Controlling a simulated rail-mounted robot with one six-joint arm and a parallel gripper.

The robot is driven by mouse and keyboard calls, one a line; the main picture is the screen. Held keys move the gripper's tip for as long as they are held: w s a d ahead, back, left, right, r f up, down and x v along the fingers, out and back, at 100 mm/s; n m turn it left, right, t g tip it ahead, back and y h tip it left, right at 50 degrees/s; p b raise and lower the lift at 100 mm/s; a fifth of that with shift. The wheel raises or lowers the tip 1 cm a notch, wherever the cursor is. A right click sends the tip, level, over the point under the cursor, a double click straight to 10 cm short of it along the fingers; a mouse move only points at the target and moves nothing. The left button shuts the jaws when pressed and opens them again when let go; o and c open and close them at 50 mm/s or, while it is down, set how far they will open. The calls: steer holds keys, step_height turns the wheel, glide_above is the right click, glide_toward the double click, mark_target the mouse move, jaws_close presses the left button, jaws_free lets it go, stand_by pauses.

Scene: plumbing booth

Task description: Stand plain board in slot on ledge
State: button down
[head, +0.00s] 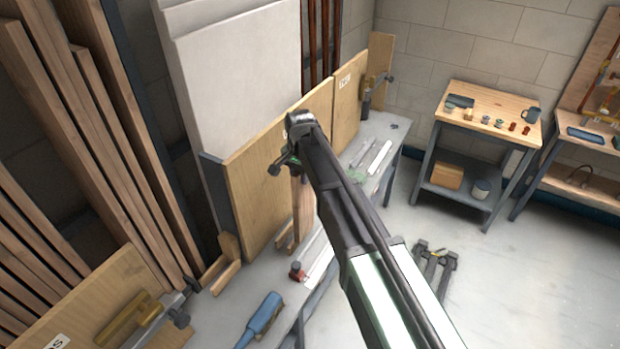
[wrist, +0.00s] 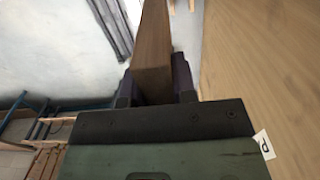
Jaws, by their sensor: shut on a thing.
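My gripper (head: 296,165) is shut on a narrow brown board (head: 303,212), which hangs upright below it in the head view. In the wrist view the board (wrist: 154,60) sits between the two fingers of my gripper (wrist: 155,88), and no label shows on it. The board is over the grey ledge (head: 262,283), in front of a large plywood panel. A wooden slot piece (head: 281,243) stands on the ledge beside the board's lower end. I cannot tell whether that end is inside it. Another wooden bracket (head: 222,270) stands further left.
The large plywood panel (head: 248,205) is close beside my gripper and fills the right of the wrist view (wrist: 260,70). A blue-handled brush (head: 263,318) and a small red-topped item (head: 297,272) lie on the ledge. Clamps (head: 366,98) stand farther back. A workbench (head: 490,112) is at right.

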steer(key=shift+w+a, duration=1.4)
steer(key=shift+a, duration=0.75)
step_height(320, 180, down, 7)
steer(key=b, duration=0.6)
steer(key=shift+b, duration=0.4)
steer(key=shift+r, duration=0.1)
steer(key=c, duration=0.8)
jaws_free()
steer(key=shift+c, duration=0.2)
step_height(320, 180, up, 11)
steer(key=p, duration=1)
steer(key=shift+p, duration=0.4)
